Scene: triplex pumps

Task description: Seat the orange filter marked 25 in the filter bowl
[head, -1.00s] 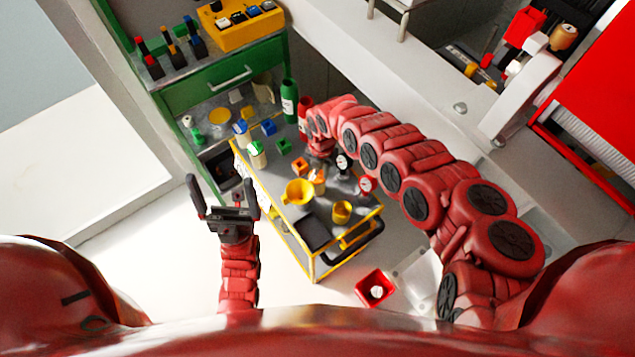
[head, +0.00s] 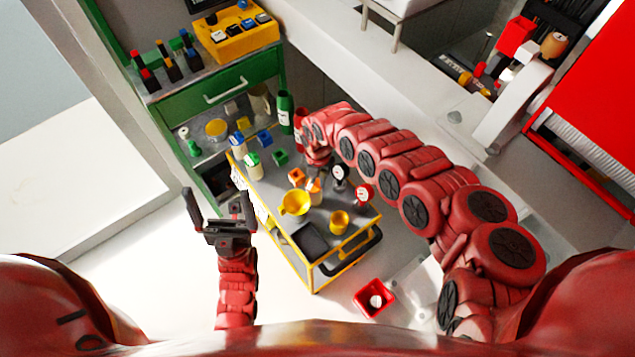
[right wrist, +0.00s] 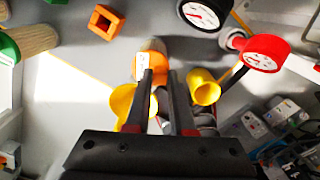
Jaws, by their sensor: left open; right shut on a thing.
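An orange cylinder with a white label (right wrist: 152,60), which looks like the orange filter, is at the fingertips of my right gripper (right wrist: 160,75). The number is not legible. In the head view the orange filter (head: 314,188) shows just below my right gripper (head: 317,165), over the grey-topped yellow cart. The right gripper is shut on it. A yellow bowl-like vessel (head: 294,203) and a smaller yellow cup (head: 339,221) stand on the cart; I cannot tell which, if either, is the filter bowl. My left gripper (head: 216,194) is open and empty, left of the cart.
Bottles and blue and green blocks occupy the cart's (head: 313,278) far end. A red bin (head: 374,298) stands at its near right.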

